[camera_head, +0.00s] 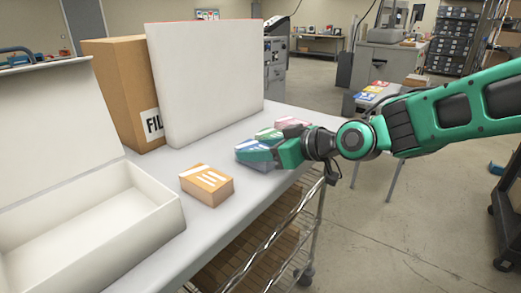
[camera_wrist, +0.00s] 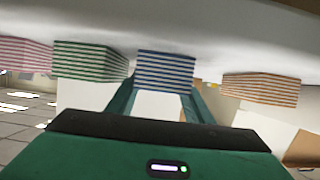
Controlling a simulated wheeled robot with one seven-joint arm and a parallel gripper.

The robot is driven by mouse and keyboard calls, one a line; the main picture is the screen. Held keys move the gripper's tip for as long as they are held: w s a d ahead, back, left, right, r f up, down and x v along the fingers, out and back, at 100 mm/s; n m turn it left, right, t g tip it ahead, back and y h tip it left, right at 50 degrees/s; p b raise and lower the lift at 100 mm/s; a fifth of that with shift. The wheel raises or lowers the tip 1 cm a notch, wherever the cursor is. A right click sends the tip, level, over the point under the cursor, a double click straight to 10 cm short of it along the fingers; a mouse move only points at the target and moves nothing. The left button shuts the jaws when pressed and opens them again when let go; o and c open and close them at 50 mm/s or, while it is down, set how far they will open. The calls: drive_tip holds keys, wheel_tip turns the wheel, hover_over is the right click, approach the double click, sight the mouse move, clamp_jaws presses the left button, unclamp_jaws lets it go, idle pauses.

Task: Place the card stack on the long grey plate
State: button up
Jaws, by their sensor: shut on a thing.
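A blue-and-white card stack (camera_head: 252,153) lies flat on the pale table, also centred in the wrist view (camera_wrist: 165,70), which looks upside down. My gripper (camera_head: 268,153) reaches in from the right, low over the table, and is shut on the blue stack; its fingers (camera_wrist: 163,88) lie on either side of the stack in the wrist view. The gripper hides part of the stack in the head view. I cannot make out a long grey plate in either view.
Green (camera_wrist: 90,60) and pink (camera_head: 290,122) card stacks stand close behind the blue one. An orange stack (camera_head: 206,184) lies nearer. An open white box (camera_head: 90,225), a brown carton (camera_head: 118,90) and a white panel (camera_head: 205,80) take up the table's left and back.

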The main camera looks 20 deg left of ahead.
drive_tip(key=o, duration=1.1)
drive_tip(key=shift+o, duration=0.2)
drive_tip(key=shift+r, duration=0.1)
drive_tip(key=v, duration=1.2)
